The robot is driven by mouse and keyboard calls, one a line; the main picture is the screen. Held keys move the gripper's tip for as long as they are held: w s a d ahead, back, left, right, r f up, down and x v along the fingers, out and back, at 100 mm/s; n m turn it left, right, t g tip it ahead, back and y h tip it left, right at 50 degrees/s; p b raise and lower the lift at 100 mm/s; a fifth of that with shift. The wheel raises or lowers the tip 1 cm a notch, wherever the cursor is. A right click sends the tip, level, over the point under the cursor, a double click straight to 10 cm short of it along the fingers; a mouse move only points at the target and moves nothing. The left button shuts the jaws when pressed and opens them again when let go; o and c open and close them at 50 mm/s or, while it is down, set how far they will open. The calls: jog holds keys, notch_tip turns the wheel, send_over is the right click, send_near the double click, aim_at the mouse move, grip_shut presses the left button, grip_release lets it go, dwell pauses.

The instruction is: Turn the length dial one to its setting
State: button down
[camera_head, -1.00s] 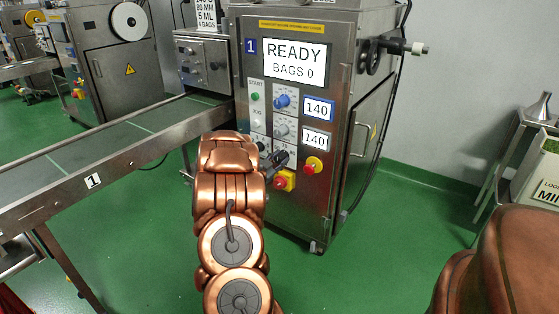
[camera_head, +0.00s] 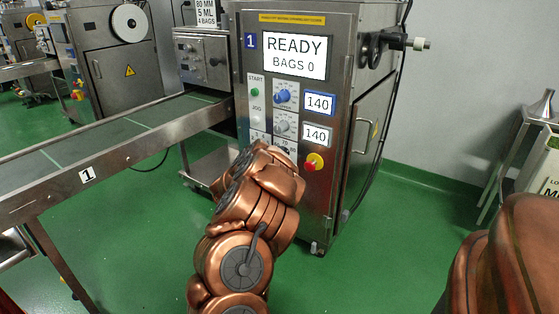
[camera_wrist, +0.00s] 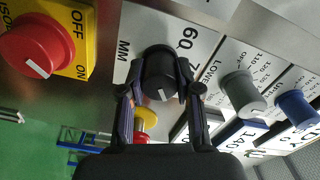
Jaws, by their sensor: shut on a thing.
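The length dial, a black knob (camera_wrist: 158,72) with a white pointer mark, sits on a white plate lettered "MM" and "60" in the wrist view. My gripper (camera_wrist: 160,88) is shut on this black knob, one finger on each side of it. The pointer faces the lower part of the wrist picture; the exact setting cannot be read. The machine's screen (camera_head: 295,57) reads "READY, BAGS 0".
A red OFF/ON switch (camera_wrist: 38,45) on yellow is beside the dial plate. A grey knob (camera_wrist: 240,92) and a blue knob (camera_wrist: 296,108) are on the other side. A conveyor (camera_head: 110,147) runs to the left.

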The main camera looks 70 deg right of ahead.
jog(key=shift+s+f+m, duration=0.1)
jog(key=shift+m, duration=0.5)
jog(key=c, duration=0.8)
grip_release()
jog(key=v, duration=1.2)
